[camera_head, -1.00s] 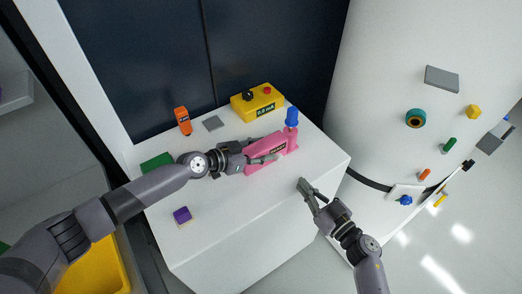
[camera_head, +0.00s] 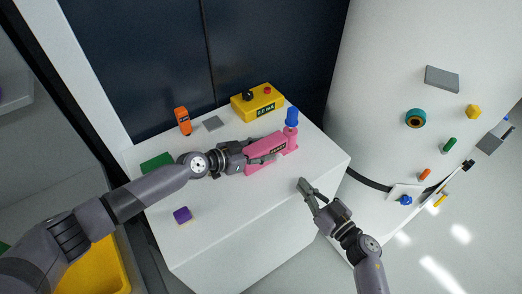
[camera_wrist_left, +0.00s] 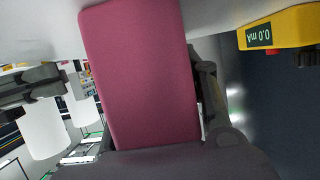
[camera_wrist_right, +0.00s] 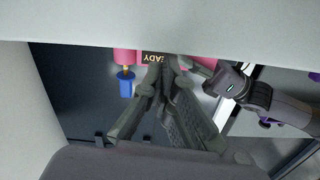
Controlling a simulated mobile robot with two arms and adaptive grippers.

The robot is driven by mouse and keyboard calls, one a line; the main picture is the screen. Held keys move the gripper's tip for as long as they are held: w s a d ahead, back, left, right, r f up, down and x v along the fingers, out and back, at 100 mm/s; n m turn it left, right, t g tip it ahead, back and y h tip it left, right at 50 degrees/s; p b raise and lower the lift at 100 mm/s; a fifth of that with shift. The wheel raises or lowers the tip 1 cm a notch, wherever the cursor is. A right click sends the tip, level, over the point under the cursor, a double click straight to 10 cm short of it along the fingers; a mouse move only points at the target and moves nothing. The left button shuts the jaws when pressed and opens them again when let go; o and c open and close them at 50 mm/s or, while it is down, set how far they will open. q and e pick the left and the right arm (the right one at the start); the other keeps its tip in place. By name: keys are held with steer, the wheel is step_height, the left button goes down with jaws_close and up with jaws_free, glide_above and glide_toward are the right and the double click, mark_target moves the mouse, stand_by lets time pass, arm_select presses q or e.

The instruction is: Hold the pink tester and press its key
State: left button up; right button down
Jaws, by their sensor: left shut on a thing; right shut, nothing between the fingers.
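The pink tester (camera_head: 267,152) lies on the white worktop, with a dark display and a pink post with a blue top (camera_head: 291,117) at its right end. My left gripper (camera_head: 262,159) is shut on the tester's body, which also fills the middle of the left wrist view (camera_wrist_left: 145,75). In the right wrist view the display (camera_wrist_right: 153,58) shows letters ending in "ADY", upside down, and the blue top (camera_wrist_right: 126,86) is clear. My right gripper (camera_head: 302,184) is shut and empty near the worktop's front edge, apart from the tester. I cannot make out the key for certain.
A yellow meter (camera_head: 257,103) reading 0.0 mA stands behind the tester. An orange device (camera_head: 183,120), a grey plate (camera_head: 213,123), a green block (camera_head: 157,162) and a purple block (camera_head: 182,215) are on the worktop (camera_head: 235,215). The front right of the top is clear.

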mark_target(279, 158)
steer(key=w+d+r+m+t+h, duration=0.1)
steer(key=w+d+r+m+h, duration=0.3)
steer(key=m, duration=0.5)
steer(key=w+d+r+m+t+h, duration=0.1)
steer(key=w+d+m+h, duration=0.2)
steer(key=d+m+h, duration=0.5)
steer(key=s+a+f+m+g+y, duration=0.5)
steer(key=s+a+m+g, duration=0.3)
steer(key=a, duration=0.2)
steer(key=shift+w+a+r, duration=0.1)
steer(key=shift+w+a, duration=0.85)
steer(key=shift+w, duration=0.25)
steer(key=shift+w+a+r, duration=0.1)
steer(key=shift+w+a, duration=0.85)
steer(key=shift+w, duration=0.3)
steer(key=shift+w+a, duration=0.95)
steer(key=shift+w, duration=0.25)
